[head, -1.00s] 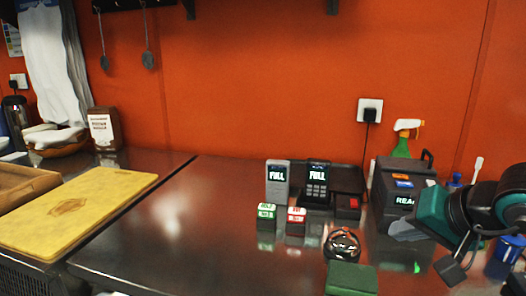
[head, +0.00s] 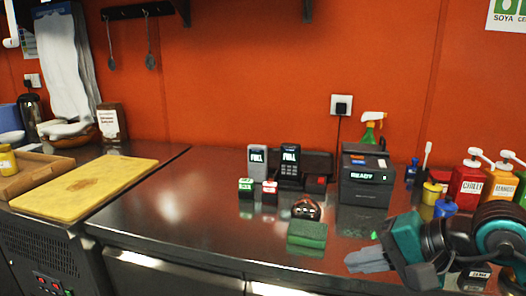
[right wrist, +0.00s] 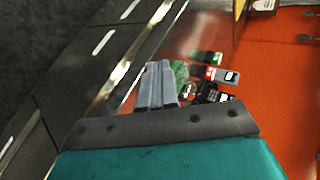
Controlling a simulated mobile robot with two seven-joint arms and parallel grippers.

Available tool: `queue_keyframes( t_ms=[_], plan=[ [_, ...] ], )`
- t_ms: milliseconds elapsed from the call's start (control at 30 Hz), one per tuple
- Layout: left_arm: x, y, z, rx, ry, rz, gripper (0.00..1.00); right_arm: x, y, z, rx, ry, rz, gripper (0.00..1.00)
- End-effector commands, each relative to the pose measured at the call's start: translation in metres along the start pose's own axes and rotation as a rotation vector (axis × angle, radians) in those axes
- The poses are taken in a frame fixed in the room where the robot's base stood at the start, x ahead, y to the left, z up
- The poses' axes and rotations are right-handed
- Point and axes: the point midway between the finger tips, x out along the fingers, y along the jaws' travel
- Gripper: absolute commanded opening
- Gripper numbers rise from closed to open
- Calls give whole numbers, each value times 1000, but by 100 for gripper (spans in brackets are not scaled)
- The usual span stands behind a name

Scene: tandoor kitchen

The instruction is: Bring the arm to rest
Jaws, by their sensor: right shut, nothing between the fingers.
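My right gripper (head: 368,260) is at the lower right in the head view, low over the counter's front part, pointing left. Its grey fingers are together and hold nothing. In the right wrist view the shut fingers (right wrist: 156,88) point up the picture toward the counter items. The green sponge-like block (head: 307,235) lies left of the fingertips, apart from them in the head view. My left gripper is not in view.
On the steel counter (head: 170,215) stand two phone-like devices marked FULL (head: 290,160), small green and red blocks, and a dark printer marked READY (head: 365,180). Sauce bottles (head: 467,180) stand at right. A yellow board (head: 85,187) lies left. The counter's middle left is clear.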

Motion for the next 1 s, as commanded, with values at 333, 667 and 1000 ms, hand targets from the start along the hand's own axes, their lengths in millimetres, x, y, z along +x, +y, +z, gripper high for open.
queue_keyframes(
  t_ms=[333, 667, 1000],
  plan=[
    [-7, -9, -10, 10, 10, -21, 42, 20, -40, 71, 1510, -821, -382, 0],
    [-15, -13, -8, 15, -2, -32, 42, 57, 97, 7, -2277, 1012, 485, 0],
    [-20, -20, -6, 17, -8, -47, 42, 93, 257, 71, -1237, 518, 394, 0]
  ],
)
